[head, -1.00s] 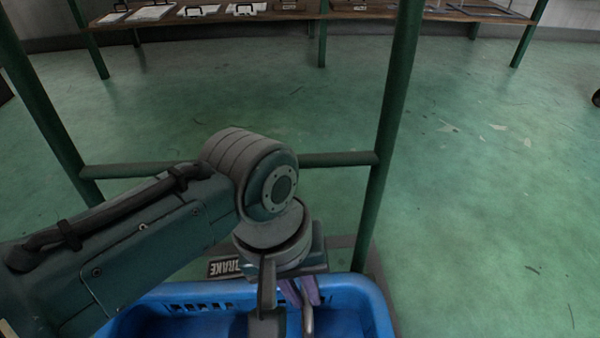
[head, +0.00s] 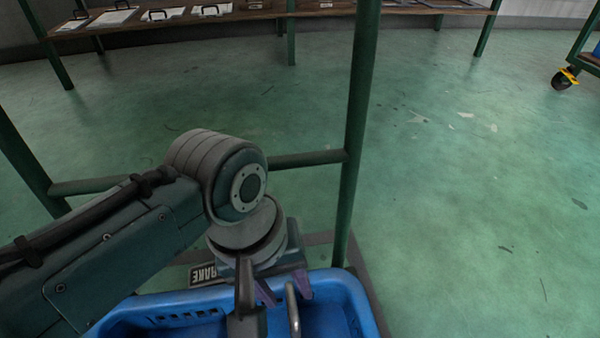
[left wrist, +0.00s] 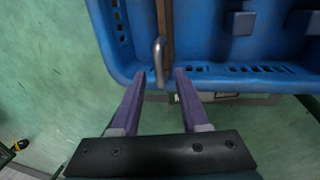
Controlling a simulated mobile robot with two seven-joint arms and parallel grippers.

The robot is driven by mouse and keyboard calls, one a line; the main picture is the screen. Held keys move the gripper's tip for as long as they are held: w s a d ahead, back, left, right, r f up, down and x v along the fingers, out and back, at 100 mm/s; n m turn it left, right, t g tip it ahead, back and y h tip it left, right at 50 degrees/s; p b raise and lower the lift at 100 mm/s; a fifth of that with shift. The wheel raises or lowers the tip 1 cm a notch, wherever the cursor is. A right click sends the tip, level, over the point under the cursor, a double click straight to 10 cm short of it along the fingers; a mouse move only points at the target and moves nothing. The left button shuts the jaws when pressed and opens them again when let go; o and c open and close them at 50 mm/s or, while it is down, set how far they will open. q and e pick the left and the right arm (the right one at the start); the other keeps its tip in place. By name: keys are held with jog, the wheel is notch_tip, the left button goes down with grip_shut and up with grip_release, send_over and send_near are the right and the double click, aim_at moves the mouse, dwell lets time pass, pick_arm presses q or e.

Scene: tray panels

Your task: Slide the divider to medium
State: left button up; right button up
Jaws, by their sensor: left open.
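The blue tray (head: 345,290) is at the bottom of the head view, and its near part is cut off. It also shows in the left wrist view (left wrist: 110,45). There a brown divider (left wrist: 165,22) runs up from the near wall, with a silver curved handle (left wrist: 158,62) at its near end. The handle also shows in the head view (head: 293,312). My left gripper (left wrist: 158,74) is open, its purple fingers on either side of the handle and apart from it. In the head view the left gripper (head: 284,289) is partly hidden by my arm. My right gripper is out of view.
A dark green post (head: 355,130) and crossbar stand just beyond the tray. A plate with partly hidden lettering (head: 207,273) lies behind it. A wooden shelf (head: 250,12) with several clipboards is far back.

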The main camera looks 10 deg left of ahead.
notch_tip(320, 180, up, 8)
jog(key=p, duration=0.7)
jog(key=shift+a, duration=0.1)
